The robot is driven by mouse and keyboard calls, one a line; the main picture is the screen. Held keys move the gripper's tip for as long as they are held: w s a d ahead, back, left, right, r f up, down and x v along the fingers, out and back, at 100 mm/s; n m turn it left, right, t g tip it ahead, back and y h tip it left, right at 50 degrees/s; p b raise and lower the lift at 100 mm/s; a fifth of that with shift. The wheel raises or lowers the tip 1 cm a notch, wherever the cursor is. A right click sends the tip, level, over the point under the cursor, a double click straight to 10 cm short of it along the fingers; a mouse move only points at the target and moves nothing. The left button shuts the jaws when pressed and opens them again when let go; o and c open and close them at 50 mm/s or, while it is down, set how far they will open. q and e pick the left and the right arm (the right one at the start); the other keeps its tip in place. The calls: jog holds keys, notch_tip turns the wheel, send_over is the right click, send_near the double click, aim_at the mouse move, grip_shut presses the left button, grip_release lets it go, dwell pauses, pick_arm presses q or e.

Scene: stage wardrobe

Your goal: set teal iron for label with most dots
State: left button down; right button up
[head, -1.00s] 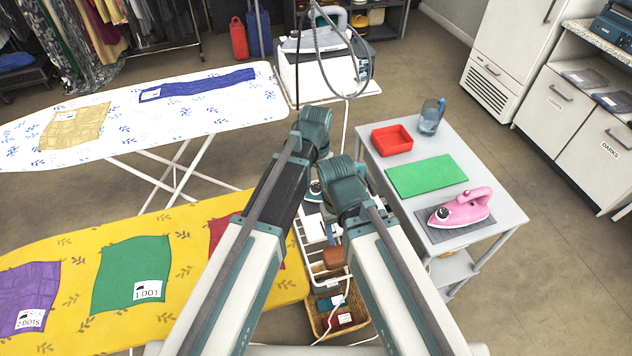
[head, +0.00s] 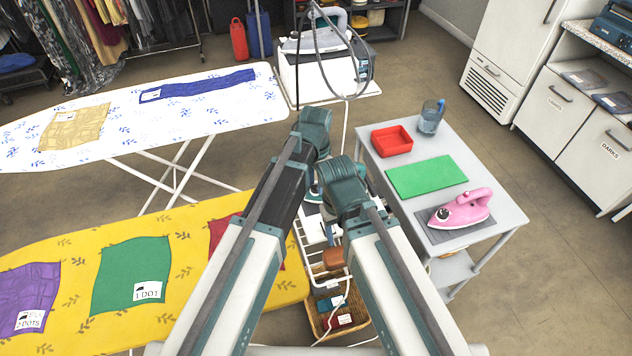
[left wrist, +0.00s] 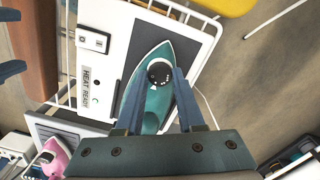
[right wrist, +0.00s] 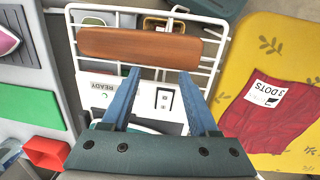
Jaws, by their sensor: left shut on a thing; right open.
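The teal iron (left wrist: 153,105) lies on a dark plate in the white rack in the left wrist view, a black dial (left wrist: 159,76) on top. My left gripper (left wrist: 159,72) is shut on the dial, a finger on each side. The dial's setting is too small to read. My right gripper (right wrist: 160,74) is open and empty above the white panel with a switch (right wrist: 165,98). Labels read 3 DOTS on the red cloth (right wrist: 270,112), 2 DOTS on the purple cloth (head: 28,290) and 1 DOT on the green cloth (head: 135,265). The head view hides both fingertips behind my arms.
A pink iron (head: 462,210) stands on the grey side table (head: 490,222) with a red tray (head: 391,140) and a green mat (head: 427,176). A brown wooden bar (right wrist: 150,47) crosses the rack. Beige and blue cloths lie on the white ironing board (head: 190,115).

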aim_at(316, 186)
pick_arm(q)
jog(key=m, duration=1.4)
dwell(0.5)
jog(key=c, duration=0.5)
grip_release()
pick_arm(e)
jog(key=shift+r, duration=0.1)
pick_arm(q)
notch_tip(316, 186, up, 14)
jog(key=p, duration=1.3)
jog(key=shift+f+p, duration=0.1)
jog(key=shift+p, duration=0.3)
pick_arm(e)
notch_tip(316, 186, up, 14)
jog(key=shift+f, duration=0.2)
